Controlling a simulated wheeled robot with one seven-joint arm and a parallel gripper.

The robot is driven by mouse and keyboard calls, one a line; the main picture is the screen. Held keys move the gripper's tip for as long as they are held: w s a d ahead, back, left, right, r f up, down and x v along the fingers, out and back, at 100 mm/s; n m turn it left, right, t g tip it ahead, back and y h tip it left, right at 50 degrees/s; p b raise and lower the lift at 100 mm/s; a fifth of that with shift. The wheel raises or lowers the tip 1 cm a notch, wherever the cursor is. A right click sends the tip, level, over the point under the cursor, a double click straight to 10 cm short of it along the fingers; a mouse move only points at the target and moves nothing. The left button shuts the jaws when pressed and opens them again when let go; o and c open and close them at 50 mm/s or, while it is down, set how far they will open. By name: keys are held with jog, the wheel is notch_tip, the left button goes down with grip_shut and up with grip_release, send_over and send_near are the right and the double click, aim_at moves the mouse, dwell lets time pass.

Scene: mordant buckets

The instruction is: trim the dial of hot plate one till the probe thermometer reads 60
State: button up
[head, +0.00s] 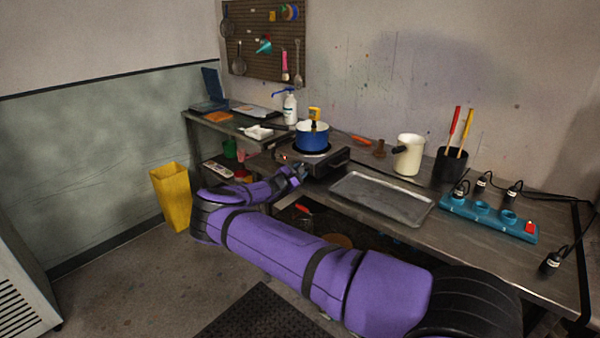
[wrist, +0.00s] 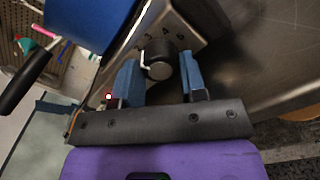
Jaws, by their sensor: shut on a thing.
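The hot plate (head: 334,160) stands on the metal bench in the head view, with a blue pot (head: 312,139) on it. A yellow probe thermometer (head: 314,113) stands up from the pot; its reading is too small to make out. In the wrist view the black dial (wrist: 158,60), with a pale pointer mark, sits on the hot plate's front panel (wrist: 185,27). My gripper (wrist: 160,82) is at the panel, its blue fingers on either side of the dial, shut on it. It also shows in the head view (head: 299,174). A red light (wrist: 108,96) glows beside the dial.
A metal tray (head: 345,180) lies right of the hot plate. Beyond it are a cream jug (head: 408,155), a black pot of sticks (head: 451,166) and a teal power strip (head: 485,216). A white bottle (head: 290,108) stands behind left. A yellow bin (head: 170,195) stands on the floor.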

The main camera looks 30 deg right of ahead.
jog(key=o, duration=0.9)
jog(key=shift+a, duration=0.15)
jog(key=v, duration=1)
jog(key=shift+s+a, duration=0.2)
jog(key=shift+a, duration=0.05)
jog(key=shift+r, duration=0.1)
